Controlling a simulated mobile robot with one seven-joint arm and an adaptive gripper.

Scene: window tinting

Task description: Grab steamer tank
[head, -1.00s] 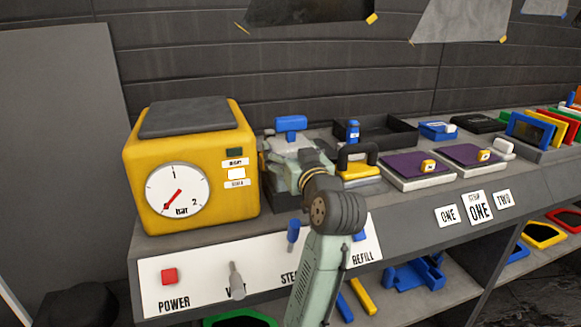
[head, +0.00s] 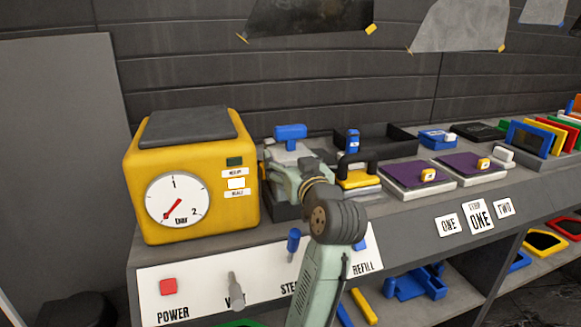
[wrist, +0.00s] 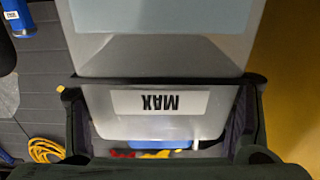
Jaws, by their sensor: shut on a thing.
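The steamer tank (wrist: 165,55) is a translucent grey container with a white MAX label, upside down in the wrist view. In the head view its grey top with a blue cap (head: 290,132) shows above my gripper (head: 287,170), just right of the yellow steamer (head: 240,215). My gripper also shows in the wrist view (wrist: 162,88), with one dark finger on each side of the tank. It is shut on the tank. The gripper hides the tank's lower part in the head view, so I cannot tell whether it rests on anything.
The yellow steamer stands close on the left. To the right are a yellow block with a black handle (head: 358,172), a blue bottle (head: 353,141), a black tray (head: 385,142) and two purple-topped pads (head: 410,174). A blue lever (head: 293,241) sticks out of the front panel (head: 200,265).

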